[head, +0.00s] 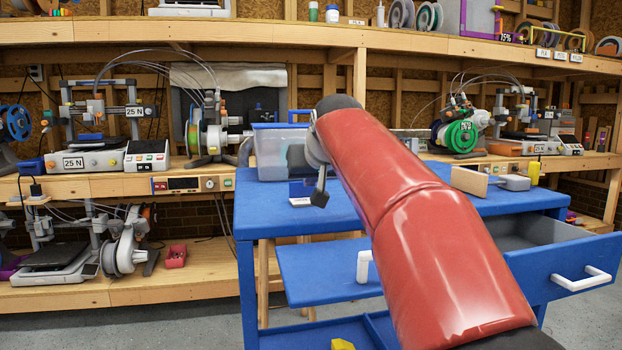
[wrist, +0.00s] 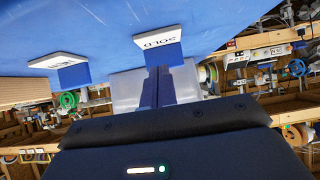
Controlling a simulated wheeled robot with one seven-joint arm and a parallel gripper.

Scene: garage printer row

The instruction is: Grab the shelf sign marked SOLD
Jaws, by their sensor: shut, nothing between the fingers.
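The sign marked SOLD (wrist: 158,38) shows in the wrist view as a white plate with a blue part, on the blue bench top. My gripper (wrist: 160,72) has its dark fingers shut and empty, their tips close to the sign's blue part. I cannot tell whether they touch it. A second white and blue sign (wrist: 57,60) is to the left in the wrist view; its lettering is hard to read. In the head view, a small white and blue sign (head: 301,201) stands on the bench left of my red arm; its lettering is not legible.
The blue bench (head: 262,213) has a translucent bin (head: 275,150) at its back left. A wooden panel (head: 470,182) and a yellow item (head: 534,172) are at the right. A drawer (head: 565,270) stands open at the right front. Shelves with printers run behind.

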